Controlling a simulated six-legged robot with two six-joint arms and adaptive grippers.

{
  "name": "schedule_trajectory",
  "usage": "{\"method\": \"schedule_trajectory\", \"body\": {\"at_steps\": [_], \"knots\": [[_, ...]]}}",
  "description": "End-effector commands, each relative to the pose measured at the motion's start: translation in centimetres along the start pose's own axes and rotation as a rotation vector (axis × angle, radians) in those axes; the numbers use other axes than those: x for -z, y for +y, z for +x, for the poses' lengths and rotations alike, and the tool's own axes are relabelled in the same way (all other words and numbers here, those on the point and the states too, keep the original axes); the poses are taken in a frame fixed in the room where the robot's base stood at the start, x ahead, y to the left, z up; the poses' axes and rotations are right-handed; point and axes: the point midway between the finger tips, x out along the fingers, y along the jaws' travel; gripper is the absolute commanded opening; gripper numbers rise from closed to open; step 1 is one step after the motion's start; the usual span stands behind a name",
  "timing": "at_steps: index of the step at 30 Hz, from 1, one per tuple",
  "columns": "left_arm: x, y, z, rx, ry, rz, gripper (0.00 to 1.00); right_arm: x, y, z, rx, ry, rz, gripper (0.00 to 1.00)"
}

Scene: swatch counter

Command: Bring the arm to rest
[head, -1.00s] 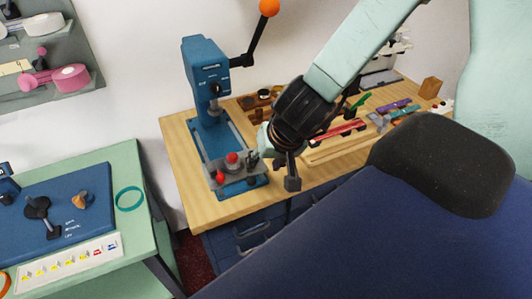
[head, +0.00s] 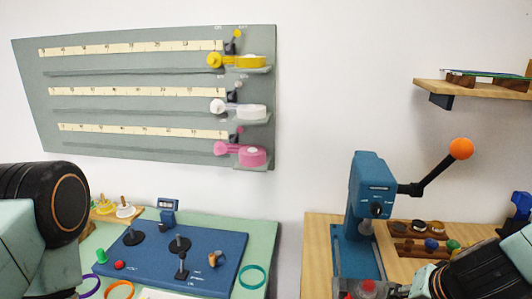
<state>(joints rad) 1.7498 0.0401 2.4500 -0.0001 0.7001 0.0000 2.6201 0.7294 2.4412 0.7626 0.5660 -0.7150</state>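My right arm comes in at the lower right corner of the head view. Its black wrist and a pale green cap show there, in front of the wooden bench (head: 318,250). The fingers of my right gripper are cut off below the picture. A black joint and pale green links of my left arm fill the lower left corner. My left gripper is outside the picture. I cannot see whether either gripper holds anything.
The blue press (head: 370,190) with its orange-knobbed lever (head: 461,149) stands close to my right wrist. A blue mat (head: 215,250) with small fixtures lies on the green table (head: 262,235). A grey wall panel (head: 130,100) carries rulers and tape dispensers. A shelf (head: 490,88) hangs at upper right.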

Motion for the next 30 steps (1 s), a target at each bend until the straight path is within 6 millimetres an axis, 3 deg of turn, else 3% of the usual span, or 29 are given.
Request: {"method": "schedule_trajectory", "body": {"at_steps": [3,7,13,17,22,27,30], "knots": [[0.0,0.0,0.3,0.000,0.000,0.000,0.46,0.8,-0.3,0.3,0.011,0.051,0.025,0.46],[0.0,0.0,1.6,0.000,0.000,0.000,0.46,-0.2,0.2,2.5,-0.001,0.075,0.005,0.46],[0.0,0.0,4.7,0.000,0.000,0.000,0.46,-5.0,2.0,8.0,-0.031,0.042,-0.093,0.46],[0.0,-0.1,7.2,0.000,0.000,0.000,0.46,-10.4,3.8,12.2,-0.050,-0.033,-0.198,0.46],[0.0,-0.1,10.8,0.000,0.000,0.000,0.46,-19.8,7.2,17.3,-0.069,-0.196,-0.372,0.46],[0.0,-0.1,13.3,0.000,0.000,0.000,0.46,-27.8,11.0,19.8,-0.097,-0.359,-0.519,0.46],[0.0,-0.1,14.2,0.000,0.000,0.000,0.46,-30.8,12.8,20.4,-0.120,-0.422,-0.554,0.46]]}}
